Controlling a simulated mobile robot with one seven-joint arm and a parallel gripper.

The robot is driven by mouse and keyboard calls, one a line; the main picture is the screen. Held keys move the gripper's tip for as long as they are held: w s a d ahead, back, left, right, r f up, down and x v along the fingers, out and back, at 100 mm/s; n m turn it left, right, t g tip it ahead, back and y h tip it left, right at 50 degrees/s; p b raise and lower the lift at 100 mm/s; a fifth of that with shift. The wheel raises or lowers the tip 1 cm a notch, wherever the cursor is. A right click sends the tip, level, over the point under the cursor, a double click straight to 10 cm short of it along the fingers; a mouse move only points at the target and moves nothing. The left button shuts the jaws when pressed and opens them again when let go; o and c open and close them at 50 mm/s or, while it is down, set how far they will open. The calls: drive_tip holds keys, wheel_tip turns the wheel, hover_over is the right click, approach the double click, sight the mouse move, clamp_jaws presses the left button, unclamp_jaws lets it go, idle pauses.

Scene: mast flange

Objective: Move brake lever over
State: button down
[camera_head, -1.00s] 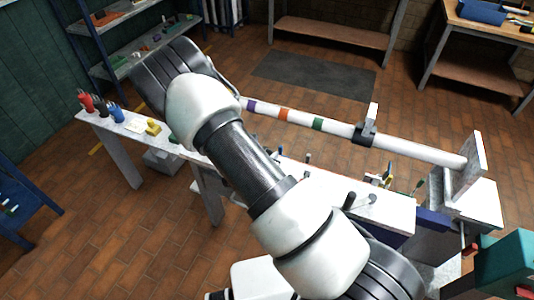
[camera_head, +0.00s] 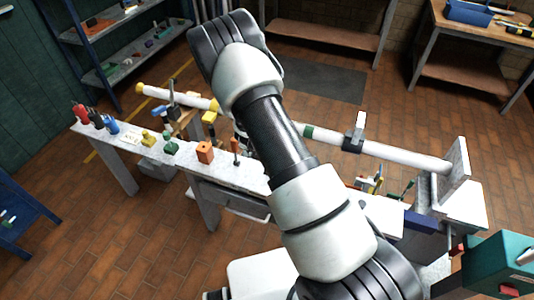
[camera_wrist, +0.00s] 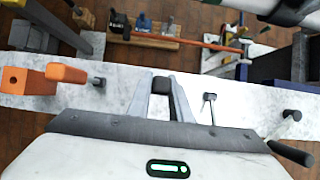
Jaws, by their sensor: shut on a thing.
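In the wrist view my gripper (camera_wrist: 163,88) is shut on a dark, rounded grip (camera_wrist: 163,98), seemingly the end of the brake lever. The grip sits between the two pale fingers, above the white bench top. The rest of the lever is hidden below the fingers and my wrist housing. In the head view my arm hides the gripper and the lever.
Right of the gripper stands a thin rod with a dark knob (camera_wrist: 210,97), with further dark-ended parts (camera_wrist: 292,114) beyond. An orange-handled tool (camera_wrist: 68,73) and an orange block (camera_wrist: 15,80) lie left. The white mast (camera_head: 400,156) runs behind the bench (camera_head: 225,172).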

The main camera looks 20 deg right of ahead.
drive_tip(key=c, duration=1.6)
unclamp_jaws()
drive_tip(key=shift+w, duration=0.1)
drive_tip(key=p+v, duration=0.5)
drive_tip(key=v, duration=1.2)
drive_tip(key=shift+s+a+r, duration=0.1)
drive_tip(key=shift+s+r, duration=0.05)
drive_tip(key=shift+s, duration=0.1)
drive_tip(key=shift+r, duration=0.1)
